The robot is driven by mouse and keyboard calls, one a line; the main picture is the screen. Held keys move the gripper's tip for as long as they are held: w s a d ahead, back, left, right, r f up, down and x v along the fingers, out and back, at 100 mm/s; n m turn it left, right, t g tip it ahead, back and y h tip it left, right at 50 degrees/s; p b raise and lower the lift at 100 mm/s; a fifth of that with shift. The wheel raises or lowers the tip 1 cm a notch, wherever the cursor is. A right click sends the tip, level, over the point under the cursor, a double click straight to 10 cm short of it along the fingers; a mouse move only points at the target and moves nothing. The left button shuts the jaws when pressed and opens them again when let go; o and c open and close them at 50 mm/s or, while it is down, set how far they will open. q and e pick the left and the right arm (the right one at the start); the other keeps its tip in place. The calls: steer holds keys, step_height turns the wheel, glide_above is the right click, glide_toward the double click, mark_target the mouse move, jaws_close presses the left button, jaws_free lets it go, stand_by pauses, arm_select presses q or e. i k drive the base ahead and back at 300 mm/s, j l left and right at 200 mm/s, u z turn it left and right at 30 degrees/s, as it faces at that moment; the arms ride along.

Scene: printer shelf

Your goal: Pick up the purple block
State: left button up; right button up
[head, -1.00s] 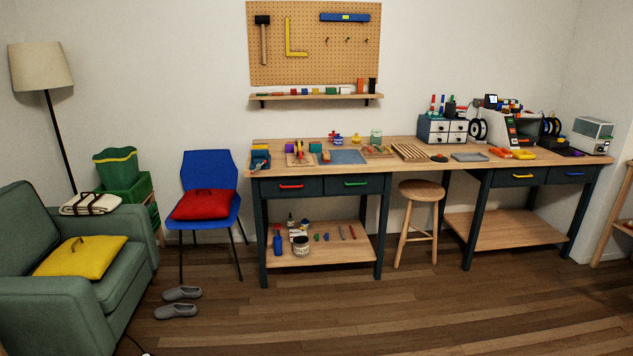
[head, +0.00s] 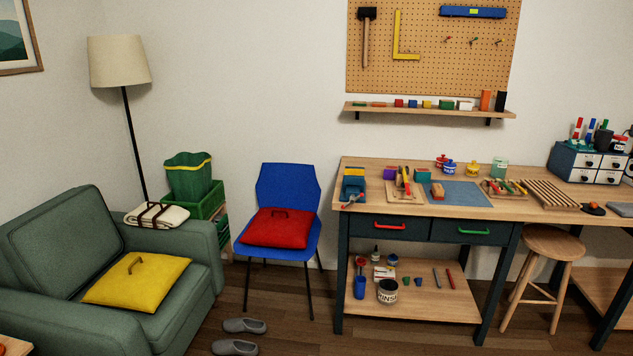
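A small purple block (head: 389,174) sits at the back left of the wooden workbench top (head: 520,207). It stands behind the wooden tool board (head: 397,189) and to the right of a blue holder (head: 353,188). Its lower part is partly covered by the things in front of it. Neither of my grippers shows in the head view.
A blue chair (head: 290,188) with a red cushion (head: 276,228) stands left of the bench. A stool (head: 548,241) stands at its right. A green armchair (head: 50,260) is at the left, with grey slippers (head: 245,325) on the floor. The floor before the bench is clear.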

mark_target(389, 173)
steer(key=i+z, duration=0.1)
steer(key=i, duration=0.9)
steer(key=i+j, duration=0.2)
steer(key=i, duration=0.8)
steer(key=l+z, duration=0.05)
